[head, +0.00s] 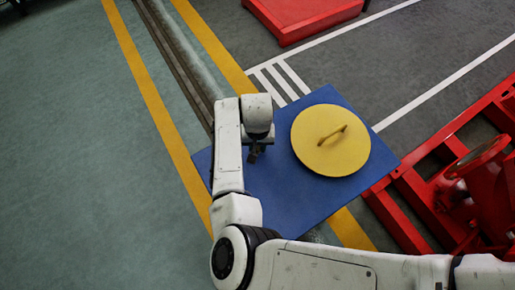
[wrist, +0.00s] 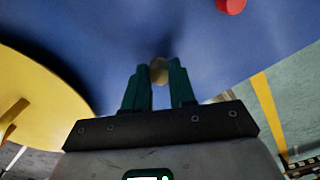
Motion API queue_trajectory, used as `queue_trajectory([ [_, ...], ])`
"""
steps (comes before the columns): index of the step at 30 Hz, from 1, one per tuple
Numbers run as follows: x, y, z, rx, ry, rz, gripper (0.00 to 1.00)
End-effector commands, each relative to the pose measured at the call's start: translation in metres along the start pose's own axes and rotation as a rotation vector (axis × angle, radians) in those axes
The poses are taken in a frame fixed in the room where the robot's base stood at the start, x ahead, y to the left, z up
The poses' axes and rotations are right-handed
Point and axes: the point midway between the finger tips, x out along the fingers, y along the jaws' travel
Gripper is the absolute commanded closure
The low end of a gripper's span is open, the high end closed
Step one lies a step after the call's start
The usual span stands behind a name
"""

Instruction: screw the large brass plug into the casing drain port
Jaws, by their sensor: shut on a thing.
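My gripper (head: 254,154) hangs over the blue tabletop (head: 285,210), left of the yellow round lid. In the wrist view, the two dark green fingers of my gripper (wrist: 159,78) are closed on a small round brass-coloured piece, the brass plug (wrist: 159,70). Only its rounded end shows between the fingertips; its thread cannot be made out. In the head view the plug is too small to tell from the gripper. The red pump casing (head: 490,195) stands at the right edge of the head view, away from my gripper. I cannot make out its drain port.
A yellow round lid (head: 312,150) with a bar handle lies on the blue top. A red round piece (wrist: 231,5) shows on the blue surface in the wrist view. A red frame (head: 410,187) borders the top at right. Open green floor (head: 80,200) lies left.

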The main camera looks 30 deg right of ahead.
Motion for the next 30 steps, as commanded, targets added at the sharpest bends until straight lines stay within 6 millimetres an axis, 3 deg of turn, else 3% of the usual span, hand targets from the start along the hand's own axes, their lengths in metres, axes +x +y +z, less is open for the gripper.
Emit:
queue_trajectory([
  [15, -0.031, 0.000, 0.000, 0.000, 0.000, 0.000, 1.00],
  [30, -0.040, 0.000, 0.000, -0.058, 0.003, 0.000, 1.00],
])
